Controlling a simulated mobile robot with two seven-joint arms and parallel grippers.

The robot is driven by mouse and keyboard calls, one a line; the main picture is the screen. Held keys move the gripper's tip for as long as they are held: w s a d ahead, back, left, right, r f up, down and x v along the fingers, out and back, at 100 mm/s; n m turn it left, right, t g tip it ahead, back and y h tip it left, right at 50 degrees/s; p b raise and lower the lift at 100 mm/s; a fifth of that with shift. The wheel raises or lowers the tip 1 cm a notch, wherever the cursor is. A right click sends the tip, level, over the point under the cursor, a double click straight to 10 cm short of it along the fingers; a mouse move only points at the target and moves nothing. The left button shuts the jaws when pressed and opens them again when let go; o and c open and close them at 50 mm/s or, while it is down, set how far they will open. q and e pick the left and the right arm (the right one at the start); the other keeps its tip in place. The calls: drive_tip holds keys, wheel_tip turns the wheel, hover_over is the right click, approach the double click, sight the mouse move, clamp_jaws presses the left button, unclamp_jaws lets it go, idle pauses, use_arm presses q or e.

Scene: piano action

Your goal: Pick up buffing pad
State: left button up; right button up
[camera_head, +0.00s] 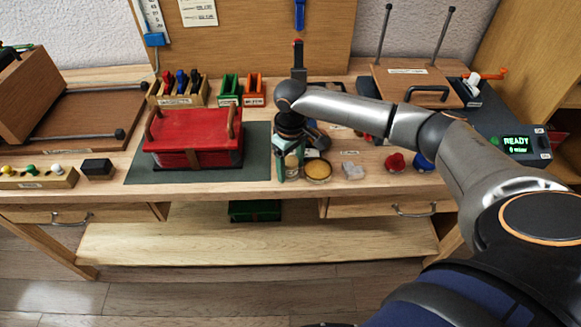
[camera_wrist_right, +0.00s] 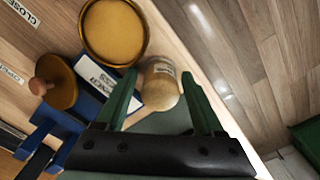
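A round brown disc with a wooden knob, which looks like the buffing pad (camera_wrist_right: 58,84), shows at the left of the right wrist view, beside a blue block (camera_wrist_right: 96,74). In the head view my right arm mostly hides that spot, and I cannot make the pad out. My right gripper (camera_head: 290,172) points down at the table's front, right of the red box. Its green fingers (camera_wrist_right: 160,76) are apart. A small labelled jar (camera_wrist_right: 161,86) shows between them; I cannot tell whether they touch it. My left gripper is not in view.
An open round tin (camera_head: 317,171) of amber stuff stands right of the gripper. The red box (camera_head: 193,137) sits on a dark mat (camera_head: 255,150). Red and blue knobs (camera_head: 396,162) and a READY display (camera_head: 516,146) lie further right. The table's front edge is close.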

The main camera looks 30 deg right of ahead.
clamp_jaws()
idle(0.3)
drive_tip(key=shift+r, duration=0.1)
drive_tip(key=shift+r, duration=0.65)
drive_tip(key=s+a+r+p, duration=0.1)
drive_tip(key=s+a+r, duration=0.3)
drive_tip(key=s+r, duration=0.7)
drive_tip(key=shift+s+a+r, duration=0.15)
drive_tip(key=shift+s+r, duration=0.15)
drive_tip(key=shift+s, duration=0.85)
drive_tip(key=shift+c, duration=1.7)
unclamp_jaws()
drive_tip(key=c, duration=0.6)
